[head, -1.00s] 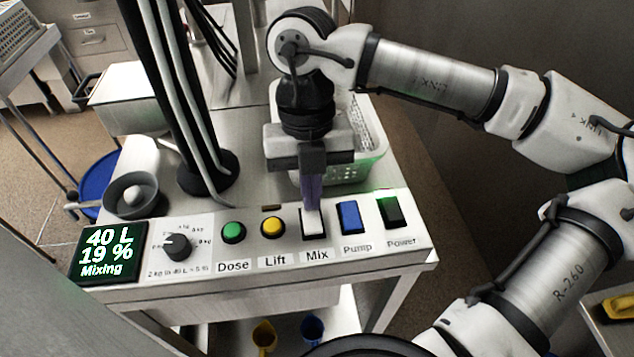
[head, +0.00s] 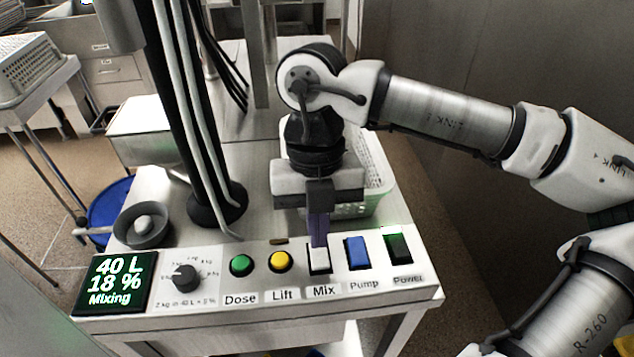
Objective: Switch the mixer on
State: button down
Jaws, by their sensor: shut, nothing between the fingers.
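The mixer's control panel (head: 215,304) runs along the front of a steel stand. Its white rocker switch (head: 319,262) sits above the label "Mix". My gripper (head: 319,243) is shut and empty, pointing down with its purple fingertips at the top edge of this switch; I cannot tell whether they touch it. The display (head: 115,283) on the left reads "40 L", "18 %" and "Mixing". The gripper hides the area just behind the switch.
Beside the Mix switch are a black dial (head: 186,275), a green Dose button (head: 241,265), a yellow Lift button (head: 281,262), a blue Pump switch (head: 357,253) and a Power switch (head: 399,248) glowing green. A perforated basket (head: 378,170) stands behind my gripper.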

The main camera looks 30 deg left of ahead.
jog(key=p+v, duration=0.1)
jog(key=v, duration=0.3)
jog(key=shift+s+p, duration=0.15)
jog(key=shift+p, duration=0.2)
jog(key=w+a+r+b, duration=0.2)
jog(key=w+r, duration=0.2)
jog(key=r, duration=0.3)
jog(key=shift+a+r+b, duration=0.25)
jog(key=shift+r+b, duration=0.05)
jog(key=shift+r, duration=0.1)
jog(key=shift+s, duration=0.1)
